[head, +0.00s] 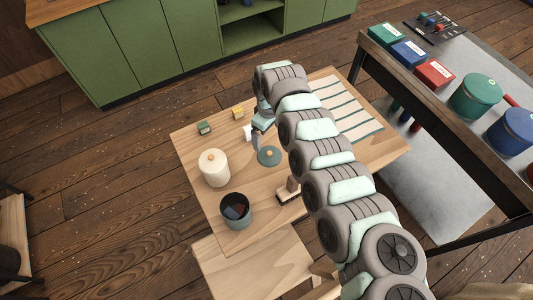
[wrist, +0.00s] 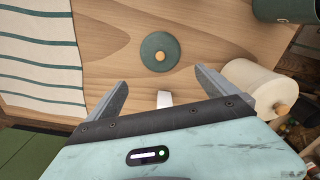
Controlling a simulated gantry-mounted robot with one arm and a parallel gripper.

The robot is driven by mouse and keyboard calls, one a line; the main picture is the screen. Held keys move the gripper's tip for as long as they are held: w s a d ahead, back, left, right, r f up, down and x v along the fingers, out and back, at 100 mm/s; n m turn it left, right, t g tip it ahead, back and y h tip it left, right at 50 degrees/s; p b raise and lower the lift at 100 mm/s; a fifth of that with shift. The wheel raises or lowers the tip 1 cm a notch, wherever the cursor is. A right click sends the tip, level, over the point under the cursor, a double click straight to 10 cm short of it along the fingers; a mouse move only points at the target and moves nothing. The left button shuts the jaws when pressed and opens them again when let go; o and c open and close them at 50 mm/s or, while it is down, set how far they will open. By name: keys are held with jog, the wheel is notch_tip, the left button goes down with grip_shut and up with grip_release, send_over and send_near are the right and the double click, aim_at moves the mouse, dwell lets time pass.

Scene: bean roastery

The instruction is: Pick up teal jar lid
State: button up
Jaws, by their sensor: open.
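The teal jar lid (head: 269,157) is a flat disc with a small wooden knob, lying on the wooden table. In the wrist view the lid (wrist: 159,52) lies flat beyond the fingertips, about midway between them. My gripper (head: 258,140) is above the table beside the lid, on its upper-left side in the head view. In the wrist view my gripper (wrist: 160,77) has its two fingers spread wide with nothing held between them. The lid is not touched.
A white canister with a wooden knob (head: 214,167) and a teal jar (head: 236,217) with dark items inside stand left of the lid. A brush (head: 289,191) lies near it. A striped cloth (head: 349,110) covers the right side. Two small blocks, green (head: 204,127) and yellow (head: 238,112), lie behind.

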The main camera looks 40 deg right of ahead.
aim_at(270, 152)
jog(key=f+b, duration=0.1)
jog(key=f, duration=0.6)
jog(key=s+f+b, duration=0.1)
jog(key=f, duration=0.3)
jog(key=shift+b, duration=0.35)
jog(key=c, duration=1.5)
jog(key=shift+c, duration=0.2)
